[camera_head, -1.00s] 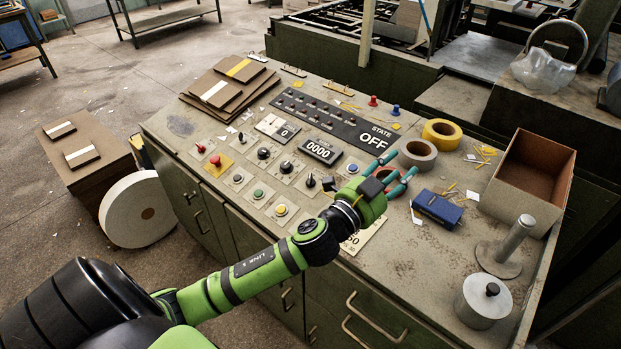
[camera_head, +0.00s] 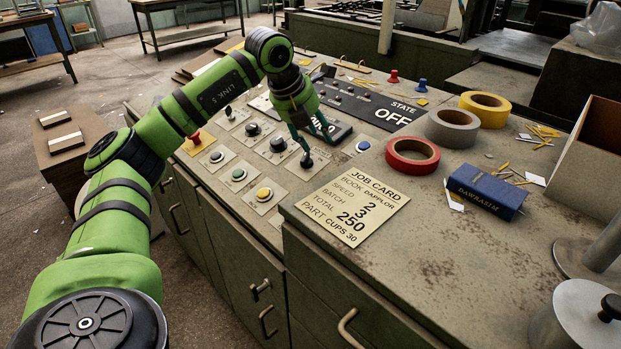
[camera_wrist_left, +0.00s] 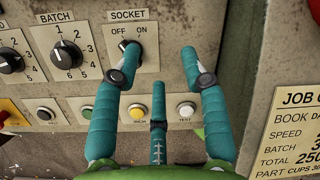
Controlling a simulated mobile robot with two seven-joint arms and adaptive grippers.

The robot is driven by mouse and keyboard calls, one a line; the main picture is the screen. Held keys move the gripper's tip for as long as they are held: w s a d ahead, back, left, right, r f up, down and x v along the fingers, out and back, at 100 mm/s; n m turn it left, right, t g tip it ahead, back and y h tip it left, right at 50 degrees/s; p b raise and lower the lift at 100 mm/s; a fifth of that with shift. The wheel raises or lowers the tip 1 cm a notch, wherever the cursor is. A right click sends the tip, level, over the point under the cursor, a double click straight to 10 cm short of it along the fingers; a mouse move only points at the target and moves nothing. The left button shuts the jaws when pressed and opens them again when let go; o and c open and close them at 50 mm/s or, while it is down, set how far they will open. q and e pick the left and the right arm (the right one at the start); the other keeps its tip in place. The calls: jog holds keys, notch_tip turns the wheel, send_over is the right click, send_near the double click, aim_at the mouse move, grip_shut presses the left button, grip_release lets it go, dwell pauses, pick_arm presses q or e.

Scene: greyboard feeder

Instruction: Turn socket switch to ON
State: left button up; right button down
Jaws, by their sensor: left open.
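The socket switch (camera_head: 307,161) is a black rotary knob on a panel plate. In the left wrist view the socket switch (camera_wrist_left: 131,52) sits under the SOCKET label, and its pointer leans up-left toward OFF. My left gripper (camera_head: 315,142) is open above the knob, its teal fingers pointing down at the panel. In the left wrist view, the left gripper (camera_wrist_left: 160,55) has its left fingertip overlapping the knob's lower right edge; I cannot tell whether they touch. The right gripper is not in view.
The batch knob (camera_wrist_left: 66,55) sits left of the socket switch, with push buttons below. The job card (camera_head: 353,203), a red tape roll (camera_head: 412,158) and a blue book (camera_head: 485,190) lie to the right. The STATE display (camera_head: 394,115) reads OFF.

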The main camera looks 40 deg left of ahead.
aim_at(305, 160)
pick_arm(q)
jog(key=shift+n+g+y, duration=0.3)
jog(key=shift+n+y, duration=0.3)
jog(key=shift+y, duration=0.1)
jog(key=a+f, duration=0.1)
jog(key=f, duration=0.1)
jog(key=w+a+f+b, duration=0.1)
jog(key=a+f, duration=0.1)
jog(key=f, duration=0.1)
jog(key=a+f, duration=0.1)
jog(key=f, duration=0.1)
jog(key=shift+w+a+f, duration=0.15)
jog(key=shift+a+f, duration=0.15)
jog(key=shift+f, duration=0.05)
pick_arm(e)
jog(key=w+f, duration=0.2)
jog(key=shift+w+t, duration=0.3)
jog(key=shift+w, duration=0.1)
